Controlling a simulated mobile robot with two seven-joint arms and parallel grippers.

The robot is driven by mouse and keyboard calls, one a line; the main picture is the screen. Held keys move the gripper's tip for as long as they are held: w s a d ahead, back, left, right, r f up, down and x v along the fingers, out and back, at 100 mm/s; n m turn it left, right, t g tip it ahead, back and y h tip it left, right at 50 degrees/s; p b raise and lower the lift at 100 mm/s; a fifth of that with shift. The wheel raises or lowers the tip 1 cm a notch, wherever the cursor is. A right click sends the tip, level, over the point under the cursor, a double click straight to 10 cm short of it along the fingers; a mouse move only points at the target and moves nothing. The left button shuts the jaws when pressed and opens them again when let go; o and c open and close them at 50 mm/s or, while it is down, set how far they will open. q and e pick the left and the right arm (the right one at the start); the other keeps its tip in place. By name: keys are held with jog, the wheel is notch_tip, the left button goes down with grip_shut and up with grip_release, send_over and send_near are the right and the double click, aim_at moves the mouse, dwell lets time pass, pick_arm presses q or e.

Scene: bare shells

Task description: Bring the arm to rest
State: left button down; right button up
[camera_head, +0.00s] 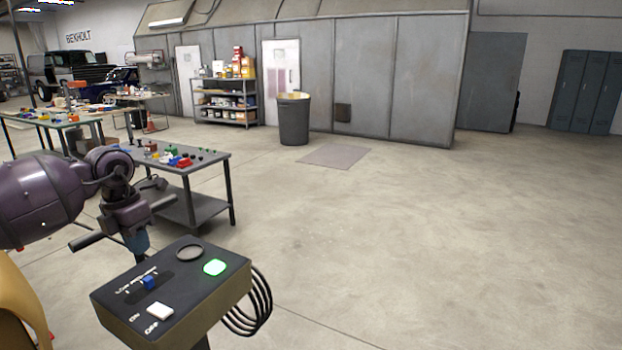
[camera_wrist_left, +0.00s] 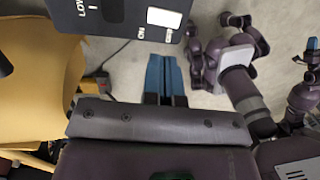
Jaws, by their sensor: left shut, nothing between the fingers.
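My left gripper (camera_head: 137,242) hangs behind the far left edge of the black control box (camera_head: 115,296), clear of its top controls. In the left wrist view its blue fingers (camera_wrist_left: 166,76) are together and empty, below the box's edge (camera_wrist_left: 98,22). The switch also shows in the left wrist view (camera_wrist_left: 164,17). A small blue part at that view's right edge may be my right gripper; its jaws are unclear.
A grey worktable (camera_head: 212,160) with small coloured parts stands close behind my left arm. Black cables (camera_head: 262,305) loop from the box's right side. A dark bin (camera_head: 293,120) and a stocked shelf (camera_head: 225,103) stand farther back. The floor to the right is clear.

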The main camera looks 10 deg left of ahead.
pick_arm(q)
jog(key=w+d+r+n+t+h, duration=0.25)
jog(key=d+n+t+h, duration=0.2)
jog(key=d+h, duration=0.5)
jog(key=w+d+r+n+t+h, duration=0.1)
jog(key=d+r+n+t+h, duration=0.4)
jog(key=d, duration=0.7)
jog(key=s+a+f+n+t+y, duration=0.2)
jog(key=s+f+n+y, duration=0.15)
jog(key=f+n, duration=0.35)
jog(key=s+a+f+n+t+y, duration=0.1)
jog(key=s+f+n+t+y, duration=0.2)
jog(key=f+n, duration=0.4)
jog(key=s+a+f+n+t+y, duration=0.1)
jog(key=a+f+n+t+y, duration=0.1)
jog(key=f+n+y, duration=0.35)
jog(key=s+a+f+n+g+y, duration=0.1)
jog(key=s+f+n, duration=0.4)
jog(key=s+f, duration=0.6)
jog(key=s+a+f+n+g+y, duration=0.2)
jog(key=s+f+n+g, duration=0.3)
jog(key=s+f, duration=0.5)
jog(key=s, duration=0.5)
jog(key=shift+a+f, duration=0.35)
jog(key=shift+f, duration=0.05)
